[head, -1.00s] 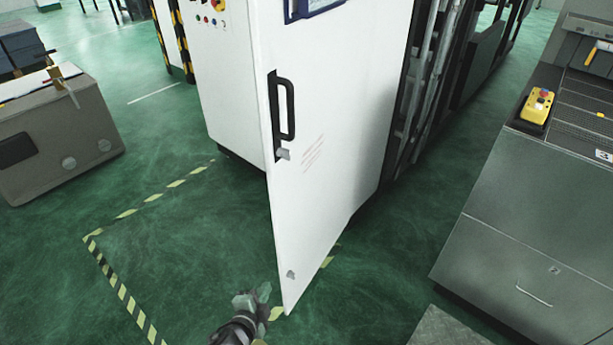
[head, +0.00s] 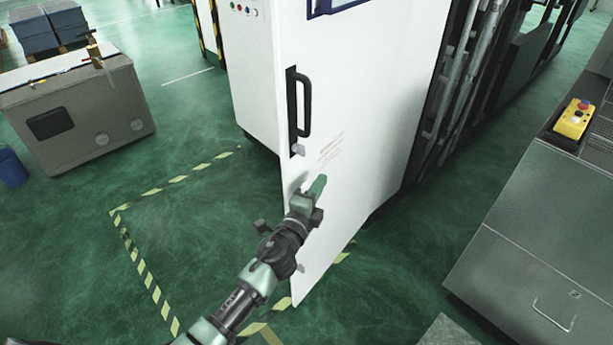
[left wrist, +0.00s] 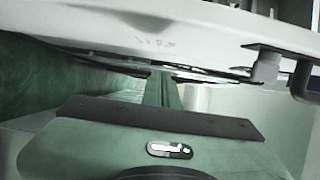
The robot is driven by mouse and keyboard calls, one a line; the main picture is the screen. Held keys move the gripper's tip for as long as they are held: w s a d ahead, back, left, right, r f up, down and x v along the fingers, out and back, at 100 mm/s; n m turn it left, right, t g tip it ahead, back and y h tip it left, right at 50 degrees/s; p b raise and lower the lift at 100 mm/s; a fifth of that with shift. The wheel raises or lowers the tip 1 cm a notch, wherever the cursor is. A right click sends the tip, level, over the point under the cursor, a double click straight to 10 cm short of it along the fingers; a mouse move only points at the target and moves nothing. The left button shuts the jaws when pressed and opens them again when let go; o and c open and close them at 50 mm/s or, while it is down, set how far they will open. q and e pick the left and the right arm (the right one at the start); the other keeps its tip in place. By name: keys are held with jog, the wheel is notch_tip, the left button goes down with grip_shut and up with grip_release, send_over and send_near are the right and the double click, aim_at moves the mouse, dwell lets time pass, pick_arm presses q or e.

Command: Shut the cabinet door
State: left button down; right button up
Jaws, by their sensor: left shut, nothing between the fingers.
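The white cabinet door (head: 345,125) stands ajar in the head view, its free edge towards me and standing out from the white cabinet (head: 255,90). A black handle (head: 304,103) with a small grey latch below it is near that edge. My left gripper (head: 316,188) is shut and empty, in front of the door's outer face, below the handle and the red scratch marks. I cannot tell whether its tips touch the door. In the left wrist view the door (left wrist: 150,35) fills the top, with the handle (left wrist: 305,75) at right. My right gripper is not in view.
A grey machine (head: 530,220) with a yellow button box (head: 573,120) stands at right. A grey-brown chest (head: 75,110) is at left, with a blue bin (head: 10,167) beside it. Yellow-black floor tape (head: 150,285) marks clear green floor left of the door.

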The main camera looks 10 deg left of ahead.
aim_at(306, 178)
pick_arm(q)
jog(key=shift+w+a, duration=0.25)
jog(key=shift+a, duration=0.4)
jog(key=shift+w+a, duration=0.2)
jog(key=shift+a, duration=0.4)
jog(key=shift+w+a, duration=0.25)
jog(key=shift+a, duration=0.4)
